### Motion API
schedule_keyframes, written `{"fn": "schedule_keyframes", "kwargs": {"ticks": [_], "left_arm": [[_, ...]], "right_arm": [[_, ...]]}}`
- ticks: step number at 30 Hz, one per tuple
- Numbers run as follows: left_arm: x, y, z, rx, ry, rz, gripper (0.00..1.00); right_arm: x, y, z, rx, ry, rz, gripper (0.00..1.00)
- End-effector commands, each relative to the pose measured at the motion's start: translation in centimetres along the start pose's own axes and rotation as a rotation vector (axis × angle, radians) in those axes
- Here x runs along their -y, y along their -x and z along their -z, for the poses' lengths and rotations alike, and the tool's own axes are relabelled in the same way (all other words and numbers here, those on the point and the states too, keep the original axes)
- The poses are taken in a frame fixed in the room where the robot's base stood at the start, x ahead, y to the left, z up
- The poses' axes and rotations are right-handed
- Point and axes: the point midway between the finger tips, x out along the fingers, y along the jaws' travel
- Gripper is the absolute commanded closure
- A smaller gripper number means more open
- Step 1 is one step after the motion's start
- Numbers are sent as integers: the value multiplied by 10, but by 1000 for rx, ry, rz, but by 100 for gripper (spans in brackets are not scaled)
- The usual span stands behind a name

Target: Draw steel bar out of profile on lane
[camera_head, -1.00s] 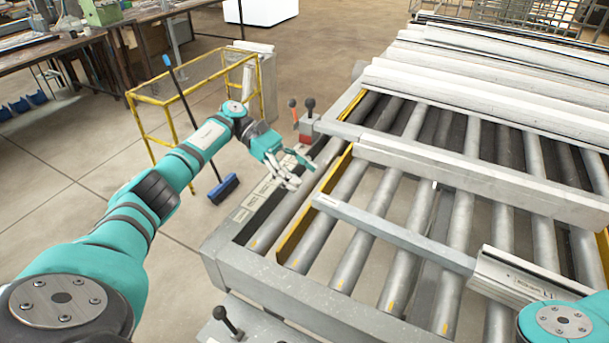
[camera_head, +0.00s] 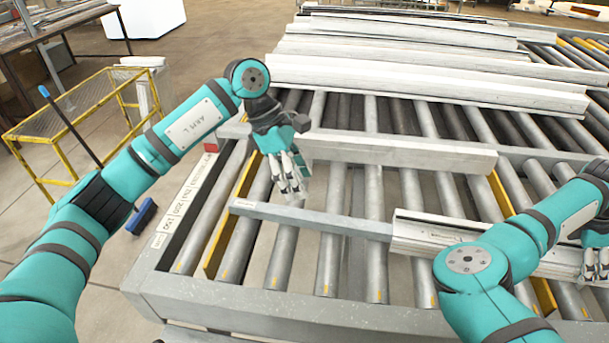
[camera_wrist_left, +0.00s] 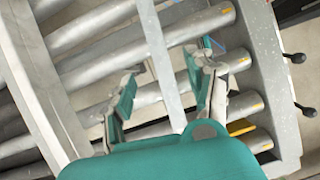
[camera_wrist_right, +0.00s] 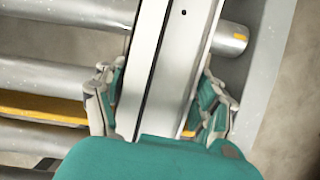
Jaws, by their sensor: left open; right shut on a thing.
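The grey steel bar (camera_head: 310,220) lies across the rollers, its right part inside the pale grooved profile (camera_head: 420,232) and its left part sticking out. My left gripper (camera_head: 290,190) is open and empty over the rollers, just behind the bar's left end. In the left wrist view the bar (camera_wrist_left: 157,55) runs between the spread fingers (camera_wrist_left: 168,78), with no visible contact. My right gripper (camera_head: 594,268) is shut on the profile near its right end. The right wrist view shows its fingers either side of the profile (camera_wrist_right: 150,80). My right arm covers part of the profile.
A long pale beam (camera_head: 400,155) lies across the rollers behind the bar, with several stacked profiles (camera_head: 420,80) further back. Yellow guide strips (camera_head: 232,222) stand between rollers. The front frame (camera_head: 250,300) is clear. A yellow railing (camera_head: 40,135) stands to the left.

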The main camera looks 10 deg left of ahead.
Motion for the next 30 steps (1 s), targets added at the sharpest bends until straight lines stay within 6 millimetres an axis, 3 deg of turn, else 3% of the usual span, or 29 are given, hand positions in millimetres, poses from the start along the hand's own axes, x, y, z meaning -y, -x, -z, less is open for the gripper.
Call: {"fn": "schedule_keyframes", "kwargs": {"ticks": [4,17,30], "left_arm": [[2,0,-15,-42,0,-42,44],[2,-5,-15,-43,3,-42,44],[0,-80,-12,-41,4,-39,44]], "right_arm": [[0,0,-1,0,-1,-2,90],[0,0,-1,0,-1,-1,90],[0,0,-1,1,-1,0,90]]}}
